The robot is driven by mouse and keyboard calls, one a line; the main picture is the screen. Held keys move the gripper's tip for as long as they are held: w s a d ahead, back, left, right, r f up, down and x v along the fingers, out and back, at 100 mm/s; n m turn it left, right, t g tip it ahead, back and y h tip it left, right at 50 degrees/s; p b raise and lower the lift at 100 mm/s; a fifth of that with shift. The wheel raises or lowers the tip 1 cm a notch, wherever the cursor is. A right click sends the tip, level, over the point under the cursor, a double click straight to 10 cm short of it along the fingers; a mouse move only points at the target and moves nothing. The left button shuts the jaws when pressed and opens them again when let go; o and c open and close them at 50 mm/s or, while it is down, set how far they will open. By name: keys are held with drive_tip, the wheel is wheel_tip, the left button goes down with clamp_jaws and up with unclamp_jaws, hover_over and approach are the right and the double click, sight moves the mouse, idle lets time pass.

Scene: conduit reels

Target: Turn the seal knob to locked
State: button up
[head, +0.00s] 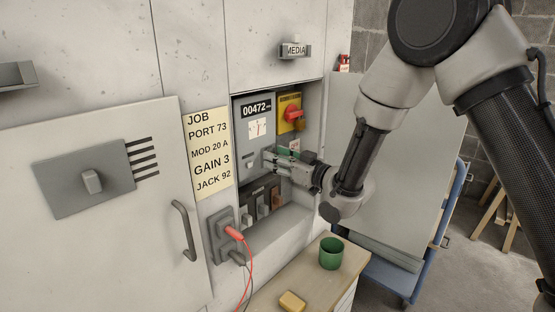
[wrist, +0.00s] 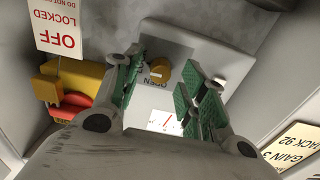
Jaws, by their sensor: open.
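In the wrist view a small brass-coloured knob (wrist: 161,70) with a pale mark sits on the light grey meter panel (wrist: 213,58). The word OPEN shows upside down beside it. The mark lies on the side of the knob near that word. My gripper (wrist: 166,74) is open, with its green-padded fingers on either side of the knob. I cannot tell whether they touch it. In the head view my gripper (head: 269,161) is at the lower part of the meter panel (head: 247,137), and the knob is hidden behind it.
A red switch on a yellow plate (head: 284,125) is right of the meter panel. Grey switches (head: 262,207) sit below. Plugs with red and black leads (head: 233,233) hang nearby. A green cup (head: 331,253) and a yellow block (head: 292,301) stand on the bench.

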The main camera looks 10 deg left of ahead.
drive_tip(key=v, duration=1.1)
drive_tip(key=shift+s+d, duration=0.2)
drive_tip(key=shift+d, duration=0.1)
